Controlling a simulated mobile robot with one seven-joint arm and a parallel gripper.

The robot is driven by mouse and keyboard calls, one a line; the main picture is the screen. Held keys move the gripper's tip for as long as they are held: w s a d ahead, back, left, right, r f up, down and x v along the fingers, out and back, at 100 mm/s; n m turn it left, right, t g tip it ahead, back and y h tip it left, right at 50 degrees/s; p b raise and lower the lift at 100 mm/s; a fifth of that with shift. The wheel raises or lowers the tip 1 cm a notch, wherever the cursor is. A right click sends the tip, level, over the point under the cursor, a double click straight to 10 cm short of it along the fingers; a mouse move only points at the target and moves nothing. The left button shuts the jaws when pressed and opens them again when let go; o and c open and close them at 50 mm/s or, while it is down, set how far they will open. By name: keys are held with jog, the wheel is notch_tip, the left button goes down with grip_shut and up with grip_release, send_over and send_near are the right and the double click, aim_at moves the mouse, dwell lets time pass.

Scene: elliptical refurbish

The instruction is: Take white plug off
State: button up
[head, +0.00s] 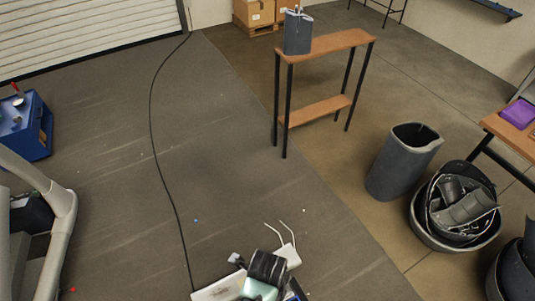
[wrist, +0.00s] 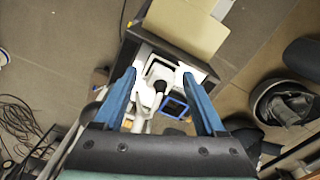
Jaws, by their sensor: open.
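My gripper (wrist: 159,76) is open in the wrist view, its two blue fingers wide apart with nothing held. White parts (wrist: 143,105) show between and below the fingertips, with a round black piece (wrist: 160,87) among them. I cannot tell which white part is the plug, or whether a finger touches it. A small blue square frame (wrist: 174,107) lies just right of the black piece. In the head view, a white block (head: 291,257) with two thin pale prongs or wires shows at the bottom, partly hidden by dark and pale green parts.
A black cable (head: 152,110) runs along the floor. A narrow wooden table (head: 335,41) carries a dark container (head: 298,34). A grey bin (head: 398,165) and a round tub of dark parts (head: 425,225) stand right. A blue box (head: 38,140) stands left. Open floor lies between.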

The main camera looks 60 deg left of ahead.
grip_shut()
dwell(0.6)
dwell(1.2)
